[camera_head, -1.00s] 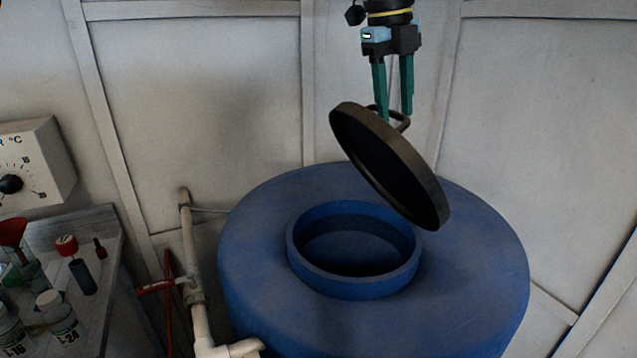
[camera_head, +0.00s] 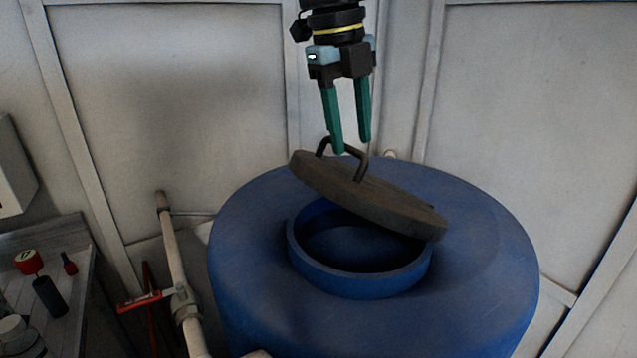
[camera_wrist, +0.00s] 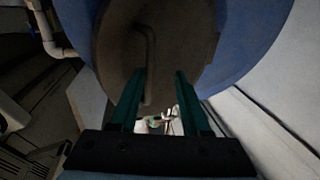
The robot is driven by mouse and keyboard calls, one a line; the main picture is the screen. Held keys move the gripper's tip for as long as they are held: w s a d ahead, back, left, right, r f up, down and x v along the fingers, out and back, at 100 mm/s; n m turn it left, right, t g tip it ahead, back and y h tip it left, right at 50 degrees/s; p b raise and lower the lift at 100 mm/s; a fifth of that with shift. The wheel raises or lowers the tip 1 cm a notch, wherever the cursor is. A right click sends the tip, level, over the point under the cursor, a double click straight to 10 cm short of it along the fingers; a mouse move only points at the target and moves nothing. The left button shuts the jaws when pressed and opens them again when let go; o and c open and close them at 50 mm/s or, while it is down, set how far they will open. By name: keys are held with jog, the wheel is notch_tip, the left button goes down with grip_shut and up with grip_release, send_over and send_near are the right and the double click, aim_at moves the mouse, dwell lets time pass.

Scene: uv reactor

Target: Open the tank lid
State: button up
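The tank lid (camera_head: 375,196) is a round brown-grey disc with a dark bar handle (camera_head: 360,165). It is tilted over the far part of the opening of the blue tank (camera_head: 270,290), left end raised, right end low near the rim. The near part of the opening (camera_head: 345,240) is uncovered. My gripper (camera_head: 351,145) is above the lid's raised left part, its green fingers apart and pointing down. One fingertip is at the handle. In the wrist view the handle (camera_wrist: 149,62) runs to the left finger, and no held thing shows between the fingers. Contact is unclear.
A pale pipe (camera_head: 172,245) with a red valve handle (camera_head: 140,301) stands left of the tank. A bench (camera_head: 75,285) with bottles is at the far left. White wall panels (camera_head: 170,110) stand close behind the tank.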

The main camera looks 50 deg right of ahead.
aim_at(323, 165)
jog(key=a+f+b, duration=0.1)
jog(key=f, duration=0.1)
jog(key=w+a+f+b, duration=0.1)
jog(key=f, duration=0.1)
jog(key=a+f+b, duration=0.1)
jog(key=a, duration=0.1)
jog(key=shift+w+f, duration=0.3)
jog(key=shift+f, duration=0.1)
